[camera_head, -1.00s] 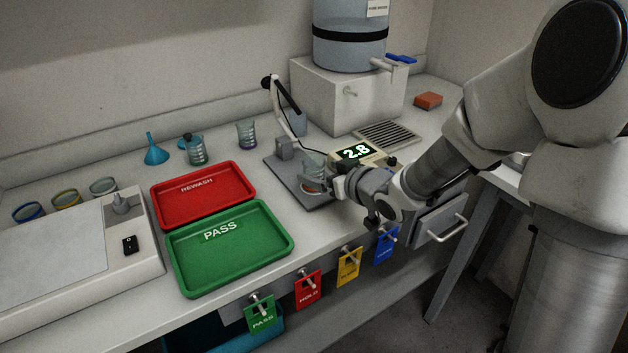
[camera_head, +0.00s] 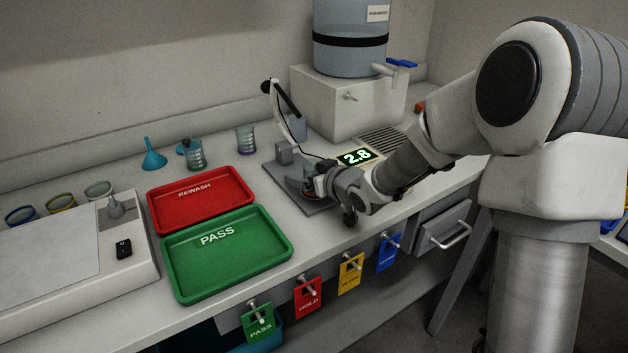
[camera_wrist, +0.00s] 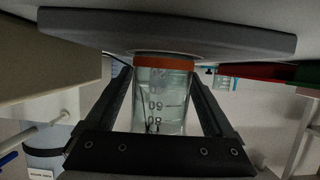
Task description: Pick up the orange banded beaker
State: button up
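The orange banded beaker (camera_wrist: 163,95) is clear glass with dark graduation marks and an orange band near its base. In the wrist view it appears upside down, between the two fingers of my gripper (camera_wrist: 163,82). The fingers lie along both sides, with narrow gaps showing; contact at the tips is unclear. In the head view my gripper (camera_head: 312,186) is low over the grey plate of the stand (camera_head: 318,209) and hides most of the beaker. The beaker appears to stand on that plate.
A stand arm and the lit 2.8 display (camera_head: 355,157) are close to my gripper. The red REWASH tray (camera_head: 200,206) and green PASS tray (camera_head: 228,256) lie left. Two other beakers (camera_head: 195,155) (camera_head: 246,140) and a blue funnel (camera_head: 153,158) stand behind.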

grip_shut()
jog(key=shift+r, duration=0.15)
jog(key=shift+r+p, duration=0.6)
jog(key=shift+r, duration=0.4)
notch_tip(320, 180, up, 2)
jog(key=shift+p, duration=0.45)
jog(key=d+r+p, duration=0.1)
jog(key=d, duration=0.1)
jog(key=w+d+r+p, duration=0.1)
jog(key=d+r+p, duration=0.1)
jog(key=d, duration=0.1)
jog(key=w+d+r+p, duration=0.1)
jog(key=d+r+p, duration=0.1)
jog(key=d, duration=0.1)
jog(key=shift+w+d+r+p, duration=0.25)
jog(key=shift+d+r+p, duration=0.2)
jog(key=shift+d, duration=0.35)
jog(key=shift+w+d+r+p, duration=0.2)
jog(key=shift+d+r+p, duration=0.15)
jog(key=shift+d, duration=0.45)
